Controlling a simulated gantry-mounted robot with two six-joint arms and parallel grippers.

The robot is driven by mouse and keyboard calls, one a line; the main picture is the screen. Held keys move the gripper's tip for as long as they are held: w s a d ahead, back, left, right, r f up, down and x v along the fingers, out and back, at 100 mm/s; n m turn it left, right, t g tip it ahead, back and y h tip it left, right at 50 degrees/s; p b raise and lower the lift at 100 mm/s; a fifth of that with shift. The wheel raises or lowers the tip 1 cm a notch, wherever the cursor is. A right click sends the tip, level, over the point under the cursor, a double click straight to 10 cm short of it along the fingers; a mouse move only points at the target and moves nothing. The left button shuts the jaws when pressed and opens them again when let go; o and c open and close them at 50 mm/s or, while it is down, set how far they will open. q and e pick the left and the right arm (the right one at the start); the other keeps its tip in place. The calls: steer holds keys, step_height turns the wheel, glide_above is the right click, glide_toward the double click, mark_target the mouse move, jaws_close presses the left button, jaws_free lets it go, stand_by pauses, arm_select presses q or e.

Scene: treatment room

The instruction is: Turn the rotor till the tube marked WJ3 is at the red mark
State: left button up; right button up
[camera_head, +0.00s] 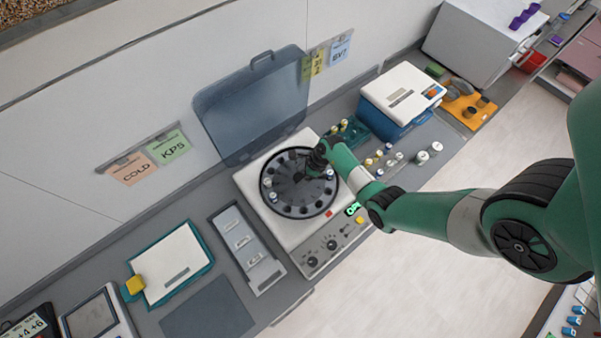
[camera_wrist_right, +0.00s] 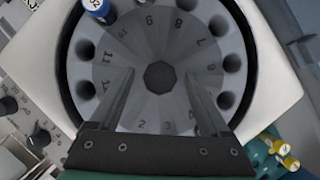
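The round grey rotor (camera_head: 297,190) sits in the open white centrifuge (camera_head: 247,178). A few capped tubes stand in its holes, including one at the left (camera_head: 273,197); their labels are too small to read. In the right wrist view, the rotor (camera_wrist_right: 150,40) has numbered holes and a dark central hub. A blue tube with a white cap (camera_wrist_right: 97,8) stands at its top left; its marking is not clear. A small red patch (camera_head: 328,213) is on the centrifuge's front edge. My right gripper (camera_wrist_right: 160,72) is open over the rotor, its fingers either side of the hub, nothing between them. WJ3 cannot be identified.
The raised bluish lid (camera_head: 250,105) stands behind the centrifuge. Several capped tubes and vials (camera_head: 378,160) are to the right, beside a blue and white box (camera_head: 400,95). A grey tray (camera_head: 245,245) lies left of the centrifuge. A dark mat (camera_head: 207,310) lies at the front left.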

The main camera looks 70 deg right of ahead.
jaws_close()
stand_by(0.5)
